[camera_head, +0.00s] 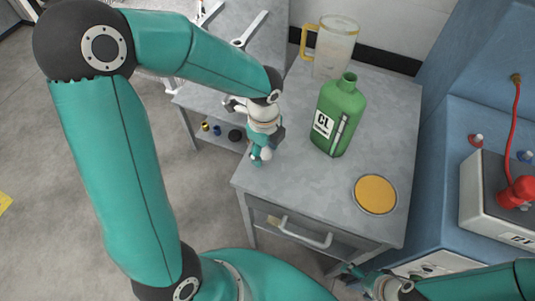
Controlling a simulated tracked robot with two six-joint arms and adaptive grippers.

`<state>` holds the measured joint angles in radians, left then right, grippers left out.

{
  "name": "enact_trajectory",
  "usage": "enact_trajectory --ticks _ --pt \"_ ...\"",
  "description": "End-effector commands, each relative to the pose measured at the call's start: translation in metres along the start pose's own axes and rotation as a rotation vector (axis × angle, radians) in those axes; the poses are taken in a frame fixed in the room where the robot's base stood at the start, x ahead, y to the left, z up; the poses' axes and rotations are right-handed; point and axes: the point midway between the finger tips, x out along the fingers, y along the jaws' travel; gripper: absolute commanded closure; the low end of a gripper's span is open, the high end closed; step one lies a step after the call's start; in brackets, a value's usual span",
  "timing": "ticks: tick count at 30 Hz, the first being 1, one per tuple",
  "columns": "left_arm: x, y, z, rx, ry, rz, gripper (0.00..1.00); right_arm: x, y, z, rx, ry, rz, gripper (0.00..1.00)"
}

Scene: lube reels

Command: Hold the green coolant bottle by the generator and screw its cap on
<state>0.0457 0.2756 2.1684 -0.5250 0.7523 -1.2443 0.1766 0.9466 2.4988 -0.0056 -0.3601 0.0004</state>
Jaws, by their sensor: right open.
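The green coolant bottle (339,118) stands upright on the grey cabinet top, with a white label and a pale level strip on its front. Its neck is bare, with no cap on it. My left gripper (258,155) is over the cabinet's left edge, left of the bottle and apart from it; its fingers are too small and overlapped to tell whether they are open. My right gripper (350,268) is open, low at the cabinet's front right, away from the bottle. I cannot make out the bottle's cap.
A clear jug (335,48) with a yellow handle stands behind the bottle. A round yellow disc (376,194) lies at the cabinet's front right. A wrench (250,29) lies on the bench behind. A blue machine (465,95) and a grey box (496,200) with a red hose bound the right.

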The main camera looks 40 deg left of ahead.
Motion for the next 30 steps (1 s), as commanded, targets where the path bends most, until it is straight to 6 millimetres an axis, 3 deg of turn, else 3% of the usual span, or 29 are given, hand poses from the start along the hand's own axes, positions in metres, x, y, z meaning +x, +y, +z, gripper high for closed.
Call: enact_trajectory --ticks 1,3,4,20,26,30 --pt "0.0 0.0 0.0 0.0 0.0 0.0 0.57 0.0 0.0 0.0 0.0 0.0 0.0 0.07" --pt "0.0 0.0 0.0 0.0 0.0 0.0 0.69 0.0 0.0 0.0 0.0 0.0 0.0 0.07" --pt "0.0 0.0 0.0 0.0 0.0 0.0 0.7 0.0 0.0 0.0 0.0 0.0 0.0 0.07" --pt "-0.011 -0.001 0.0 0.001 -0.001 -0.002 0.7 -0.002 -0.001 0.0 0.0 0.0 0.0 0.07" --pt "-0.039 -0.002 -0.001 0.001 0.0 -0.006 0.7 -0.006 -0.002 0.0 0.0 0.0 0.0 0.07" --pt "-0.073 -0.002 -0.001 0.001 0.0 -0.009 0.7 -0.009 -0.003 0.0 0.0 0.0 0.0 0.07"
